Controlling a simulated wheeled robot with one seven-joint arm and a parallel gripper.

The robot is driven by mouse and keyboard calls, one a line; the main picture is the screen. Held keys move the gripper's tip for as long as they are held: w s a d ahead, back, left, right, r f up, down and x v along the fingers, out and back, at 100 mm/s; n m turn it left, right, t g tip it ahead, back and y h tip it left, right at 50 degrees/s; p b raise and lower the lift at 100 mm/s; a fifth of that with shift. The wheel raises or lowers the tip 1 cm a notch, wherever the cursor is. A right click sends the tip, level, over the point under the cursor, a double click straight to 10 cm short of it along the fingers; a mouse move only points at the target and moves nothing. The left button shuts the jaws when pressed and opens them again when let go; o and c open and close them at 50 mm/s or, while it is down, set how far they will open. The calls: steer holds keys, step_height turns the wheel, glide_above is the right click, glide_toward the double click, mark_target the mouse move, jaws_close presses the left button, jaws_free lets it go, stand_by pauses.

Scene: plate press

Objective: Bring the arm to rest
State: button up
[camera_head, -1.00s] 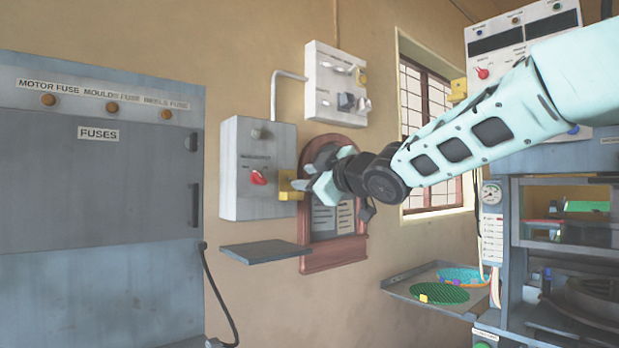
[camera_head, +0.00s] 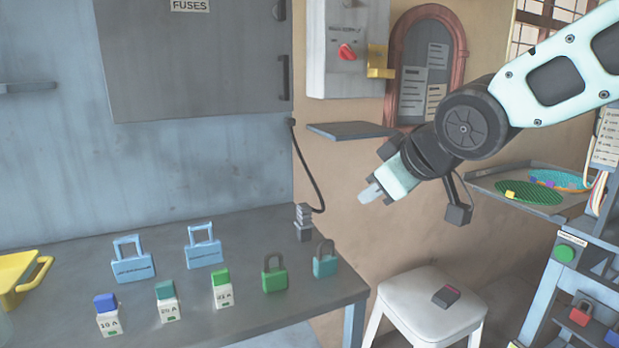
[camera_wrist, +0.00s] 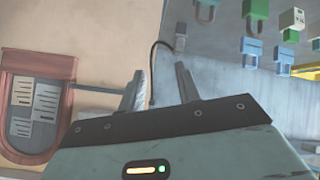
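My gripper (camera_head: 370,193) hangs in the air at the right of the head view, below and right of the small wall shelf and above the white stool. In the wrist view my gripper (camera_wrist: 158,72) shows its two fingers apart with nothing between them. The arm is bent at the wrist, with the fingers pointing down and to the left. The grey switch box (camera_head: 325,72) with its red knob is on the wall behind, apart from my gripper.
The grey bench (camera_head: 60,252) holds green and teal padlocks, two light-blue padlock-shaped pieces, several fuse blocks and a yellow tray (camera_head: 12,280). The white stool (camera_head: 425,315) bears a dark block (camera_head: 446,296). A tray with round mats (camera_head: 490,178) and a press frame stand at right.

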steer(key=s+d+f+m+g+h, duration=0.15)
steer(key=s+f+g, duration=0.45)
steer(key=s, duration=0.8)
steer(key=s+d+f+g+h, duration=0.1)
steer(key=s+f+g+h, duration=0.15)
steer(key=s+f, duration=0.85)
step_height(320, 180, up, 16)
steer(key=s+p, duration=0.1)
steer(key=p, duration=1.3)
steer(key=shift+s+y, duration=0.25)
steer(key=shift+y, duration=0.15)
